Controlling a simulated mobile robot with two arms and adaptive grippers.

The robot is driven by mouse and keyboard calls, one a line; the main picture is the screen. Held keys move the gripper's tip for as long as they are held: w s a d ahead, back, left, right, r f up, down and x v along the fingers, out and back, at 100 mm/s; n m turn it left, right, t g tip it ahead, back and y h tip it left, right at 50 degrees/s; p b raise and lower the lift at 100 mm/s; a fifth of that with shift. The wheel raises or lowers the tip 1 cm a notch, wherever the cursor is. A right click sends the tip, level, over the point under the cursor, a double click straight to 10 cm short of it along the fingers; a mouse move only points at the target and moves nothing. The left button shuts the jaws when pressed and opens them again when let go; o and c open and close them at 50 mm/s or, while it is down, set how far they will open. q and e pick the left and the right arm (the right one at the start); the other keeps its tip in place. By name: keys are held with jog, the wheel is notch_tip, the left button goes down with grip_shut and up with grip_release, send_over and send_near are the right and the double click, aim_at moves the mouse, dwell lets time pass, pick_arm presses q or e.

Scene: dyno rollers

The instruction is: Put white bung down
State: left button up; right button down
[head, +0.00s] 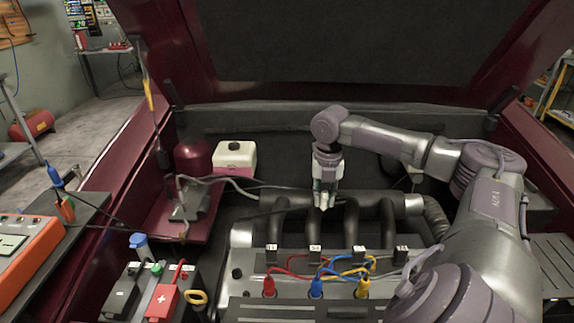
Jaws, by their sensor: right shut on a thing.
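My right gripper (325,199) points down over the engine's black curved pipes, near the middle of the view. It is shut on a small pale thing at its fingertips, which looks like the white bung. The fingers hide most of it, so its shape is hard to tell. My right arm reaches in from the right side. My left gripper is not in the view.
A white tank (235,157) with pink below it stands left of the gripper, beside a dark red rounded container (193,158). The battery (143,290) with a red cover is front left. Red, blue and yellow leads lie on the engine (300,262). The raised hood (340,45) stands behind.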

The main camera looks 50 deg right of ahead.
jog(key=shift+d+r, duration=0.15)
jog(key=shift+r, duration=0.05)
jog(key=w+a+f, duration=0.1)
jog(key=w+f, duration=0.1)
jog(key=w, duration=0.1)
jog(key=w+f+p, duration=0.1)
jog(key=w+f, duration=0.1)
jog(key=w, duration=0.2)
jog(key=w+a+f, duration=0.1)
jog(key=w+f, duration=0.1)
jog(key=w, duration=0.2)
jog(key=shift+a+f+p, duration=0.3)
jog(key=shift+f, duration=2.1)
jog(key=c, duration=1.4)
grip_release()
jog(key=shift+f, duration=0.1)
jog(key=shift+c, duration=0.2)
jog(key=o, duration=0.4)
jog(key=shift+o, duration=0.2)
